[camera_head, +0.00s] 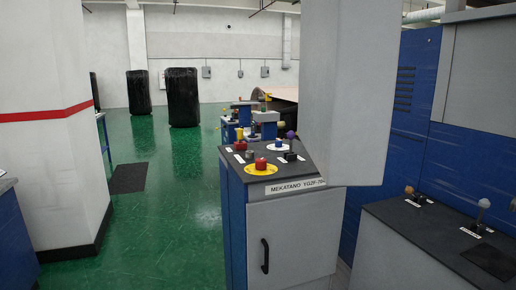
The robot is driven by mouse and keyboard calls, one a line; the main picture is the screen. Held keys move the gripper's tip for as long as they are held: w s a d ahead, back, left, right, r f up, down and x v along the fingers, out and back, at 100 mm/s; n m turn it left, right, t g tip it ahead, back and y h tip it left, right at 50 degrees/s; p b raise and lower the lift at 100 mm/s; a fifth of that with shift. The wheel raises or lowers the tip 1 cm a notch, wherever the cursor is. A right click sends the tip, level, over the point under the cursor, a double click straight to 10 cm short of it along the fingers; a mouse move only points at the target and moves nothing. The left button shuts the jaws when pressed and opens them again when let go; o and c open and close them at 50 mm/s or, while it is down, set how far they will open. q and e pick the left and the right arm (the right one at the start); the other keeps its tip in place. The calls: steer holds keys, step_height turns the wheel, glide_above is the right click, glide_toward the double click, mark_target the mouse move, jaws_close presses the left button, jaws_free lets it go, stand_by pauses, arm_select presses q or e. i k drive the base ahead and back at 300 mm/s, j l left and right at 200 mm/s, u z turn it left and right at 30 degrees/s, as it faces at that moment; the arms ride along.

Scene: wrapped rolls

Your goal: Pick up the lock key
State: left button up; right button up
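I cannot make out a lock key for certain. A grey and blue control cabinet (291,235) stands in the middle, with a sloped dark top. Neither of my grippers is in view.
A grey column (347,80) rises behind the cabinet's right side. A second console (425,222) with levers is at the right. A white pillar (50,175) stands left. Black-wrapped rolls (183,97) stand far back. The green floor (170,215) between pillar and cabinet is mostly clear.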

mark_target(240, 131)
steer(key=i+z, duration=0.15)
steer(key=i, duration=0.3)
steer(key=i+j+z, duration=0.15)
steer(key=j+z, duration=0.3)
steer(key=i+j+z, duration=0.1)
steer(key=j+z, duration=0.15)
steer(key=z, duration=0.15)
steer(key=j+z, duration=0.45)
steer(key=i+l, duration=0.05)
